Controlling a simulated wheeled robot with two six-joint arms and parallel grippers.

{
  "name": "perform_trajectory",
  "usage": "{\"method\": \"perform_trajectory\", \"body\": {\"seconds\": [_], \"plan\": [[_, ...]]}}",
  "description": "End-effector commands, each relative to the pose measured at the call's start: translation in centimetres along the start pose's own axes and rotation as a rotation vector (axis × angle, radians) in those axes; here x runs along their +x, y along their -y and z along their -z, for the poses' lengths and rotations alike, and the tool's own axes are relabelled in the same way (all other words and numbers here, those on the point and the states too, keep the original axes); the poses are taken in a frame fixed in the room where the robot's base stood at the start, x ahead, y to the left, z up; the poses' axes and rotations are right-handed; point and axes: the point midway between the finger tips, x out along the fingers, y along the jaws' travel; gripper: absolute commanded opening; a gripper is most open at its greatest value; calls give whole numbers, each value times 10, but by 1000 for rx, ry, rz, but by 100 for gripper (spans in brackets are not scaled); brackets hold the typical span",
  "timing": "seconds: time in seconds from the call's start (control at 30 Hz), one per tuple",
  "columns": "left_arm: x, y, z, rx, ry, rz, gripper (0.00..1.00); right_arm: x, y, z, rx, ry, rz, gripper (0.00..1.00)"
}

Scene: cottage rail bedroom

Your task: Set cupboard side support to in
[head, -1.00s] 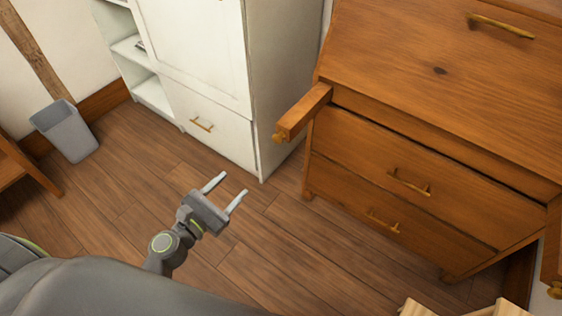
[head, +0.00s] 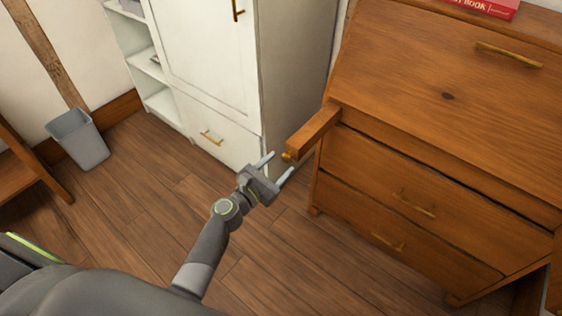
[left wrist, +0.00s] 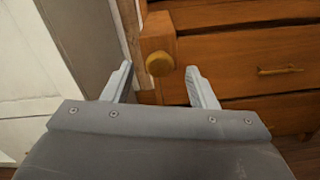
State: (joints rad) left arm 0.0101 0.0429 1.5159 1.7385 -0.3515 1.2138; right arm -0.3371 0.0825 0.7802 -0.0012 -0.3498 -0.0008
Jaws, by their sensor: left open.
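The cupboard side support (head: 314,133) is a wooden bar sticking out from the left front of the brown wooden cupboard (head: 437,105), with a small round brass knob (head: 287,156) on its end. My left gripper (head: 279,166) is open and close to the knob in the head view. In the left wrist view the knob (left wrist: 160,64) shows between and just beyond the two fingertips (left wrist: 161,71), with the support's end (left wrist: 157,30) behind it. I cannot tell whether a finger touches the knob. My right gripper is not in view.
A white cabinet (head: 291,75) stands just left of the support, leaving a narrow gap. The cupboard has drawers with brass handles (head: 413,204) below. A grey bin (head: 79,140) stands at the far left. The wooden floor (head: 150,200) between is clear.

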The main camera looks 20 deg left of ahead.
Motion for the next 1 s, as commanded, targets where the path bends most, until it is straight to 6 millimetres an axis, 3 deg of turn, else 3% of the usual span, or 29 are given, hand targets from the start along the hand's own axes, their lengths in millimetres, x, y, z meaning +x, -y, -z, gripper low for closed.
{"method": "perform_trajectory", "body": {"seconds": [0.2, 0.5, 0.9, 1.0], "plan": [[16, 0, 0, -1, 0, 0, 52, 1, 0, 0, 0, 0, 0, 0], [18, 0, 0, -1, -1, -1, 52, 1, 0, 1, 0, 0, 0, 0], [18, 0, 0, 0, -1, 0, 0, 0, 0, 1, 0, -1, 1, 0], [18, 0, 0, 0, -1, 0, 0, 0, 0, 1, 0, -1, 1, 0]]}}
